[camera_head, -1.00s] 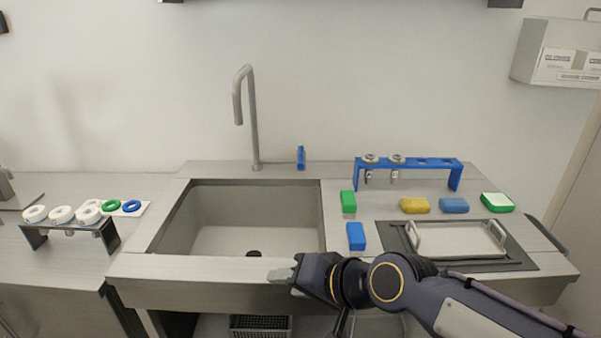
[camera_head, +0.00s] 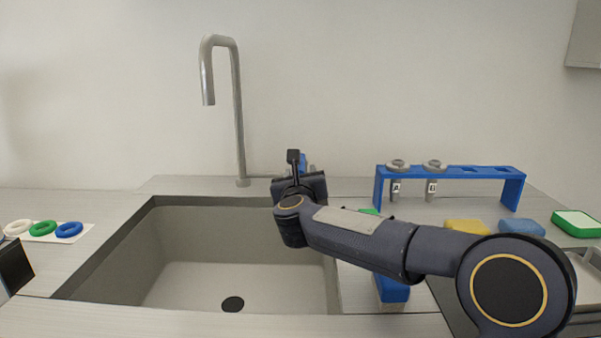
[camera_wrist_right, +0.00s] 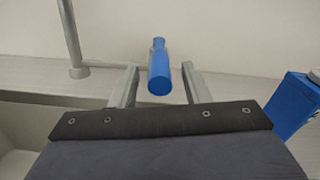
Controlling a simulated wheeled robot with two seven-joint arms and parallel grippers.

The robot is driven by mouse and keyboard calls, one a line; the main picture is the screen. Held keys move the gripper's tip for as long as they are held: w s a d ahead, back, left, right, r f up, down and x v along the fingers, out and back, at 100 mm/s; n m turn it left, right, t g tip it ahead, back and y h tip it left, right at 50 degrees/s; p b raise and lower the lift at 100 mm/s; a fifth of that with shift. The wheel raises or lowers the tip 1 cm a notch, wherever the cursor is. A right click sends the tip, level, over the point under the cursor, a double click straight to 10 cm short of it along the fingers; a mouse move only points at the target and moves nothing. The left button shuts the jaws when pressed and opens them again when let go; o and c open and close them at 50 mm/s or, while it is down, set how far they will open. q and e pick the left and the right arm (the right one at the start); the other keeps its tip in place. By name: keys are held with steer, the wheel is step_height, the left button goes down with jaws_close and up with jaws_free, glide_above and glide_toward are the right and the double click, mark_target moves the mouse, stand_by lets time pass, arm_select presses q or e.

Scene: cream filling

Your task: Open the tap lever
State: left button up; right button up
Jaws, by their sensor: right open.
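The blue tap lever (camera_wrist_right: 160,68) stands upright behind the sink, to the right of the tap base, in the right wrist view. In the head view only a small part of the lever (camera_head: 303,160) shows behind my wrist. My right gripper (camera_wrist_right: 158,83) is open, with its two grey fingers apart on either side of the lever. I cannot tell whether either finger touches it. The grey tap (camera_head: 239,110) rises at the back of the sink (camera_head: 180,270), its spout curving left; its lower post also shows in the right wrist view (camera_wrist_right: 70,35). My left gripper is not in view.
Several rings (camera_head: 43,228) lie at the left. The sink basin is clear.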

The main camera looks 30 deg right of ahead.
steer(key=shift+x, duration=1.55)
steer(key=shift+a, duration=0.1)
jaws_close()
